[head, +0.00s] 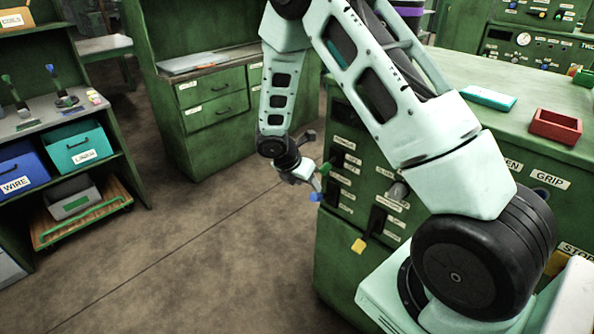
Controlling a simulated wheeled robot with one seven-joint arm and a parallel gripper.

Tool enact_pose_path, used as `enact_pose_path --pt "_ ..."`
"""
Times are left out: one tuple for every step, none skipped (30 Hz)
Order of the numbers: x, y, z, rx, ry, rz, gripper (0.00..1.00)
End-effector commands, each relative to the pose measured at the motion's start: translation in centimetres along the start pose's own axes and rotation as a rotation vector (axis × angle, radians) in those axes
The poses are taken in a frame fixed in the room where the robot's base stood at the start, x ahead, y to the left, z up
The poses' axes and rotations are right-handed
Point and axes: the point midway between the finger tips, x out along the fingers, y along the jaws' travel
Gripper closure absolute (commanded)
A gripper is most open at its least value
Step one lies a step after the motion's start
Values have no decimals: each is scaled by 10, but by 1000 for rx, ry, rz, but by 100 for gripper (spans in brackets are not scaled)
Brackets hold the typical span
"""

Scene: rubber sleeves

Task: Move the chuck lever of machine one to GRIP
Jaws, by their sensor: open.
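The near green machine (337,255) stands at right, with small-labelled controls on its front panel. No lever shows clearly by these labels; my arm covers that area. A black lever with a yellow tip (358,245) hangs on the front panel. Which lever is the chuck lever I cannot tell. My gripper (320,183), with one blue and one green fingertip, is open and empty, just left of the panel.
A red tray (556,127) and a teal-edged white box (488,98) lie on the machine top. Another machine labelled TWO stands behind. Shelves with a blue WIRE bin (27,172) are at left, a drawer cabinet (215,108) at back. The floor between is clear.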

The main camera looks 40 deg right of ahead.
Motion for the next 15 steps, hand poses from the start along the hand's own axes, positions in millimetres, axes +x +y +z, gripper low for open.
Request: enact_pose_path --pt "-13 0 0 2 1 4 48" --pt "-19 0 1 1 -1 4 48" --pt "-27 1 0 2 0 4 48" --pt "-33 1 0 2 0 4 48" --pt "-38 0 0 1 0 3 48" --pt "-44 0 0 2 0 3 48" --pt "-49 1 1 2 -1 3 48" --pt "-52 0 0 1 -1 2 48" --pt "-57 0 0 1 0 2 48" --pt "-60 0 0 0 0 2 48" --pt "-62 0 0 0 0 2 48" --pt "-64 0 0 0 0 1 48" --pt "-66 0 0 0 0 0 48" --pt "-66 0 0 0 0 0 48" --pt "-67 0 0 0 0 0 48"
